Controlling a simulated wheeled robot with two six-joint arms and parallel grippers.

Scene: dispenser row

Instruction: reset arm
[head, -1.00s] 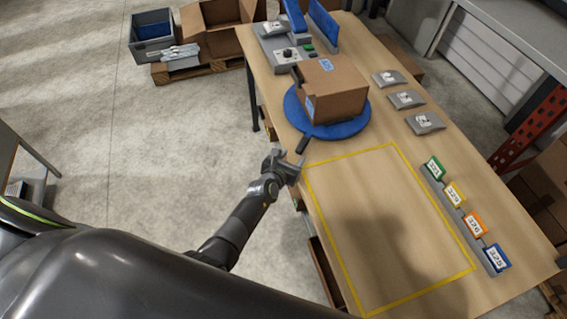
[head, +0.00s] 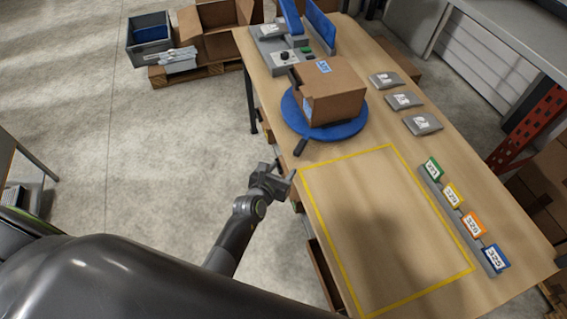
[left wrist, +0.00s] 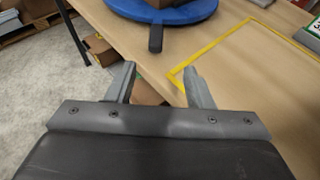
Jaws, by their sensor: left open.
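My left gripper (head: 284,172) is open and empty at the left edge of the table, beside the near end of the turntable. In the left wrist view its two fingers (left wrist: 158,85) stand apart with nothing between them. A blue round turntable (head: 343,131) with a dark handle (head: 301,146) lies ahead of the gripper, apart from it. A cardboard box (head: 334,97) sits on the turntable. My right gripper is not in view.
A yellow outlined area (head: 331,273) on the wooden table (head: 400,163) is empty. Several coloured number tags (head: 453,195) stand along its right. A grey crate (head: 149,37) and an open carton (head: 212,43) stand at the back left.

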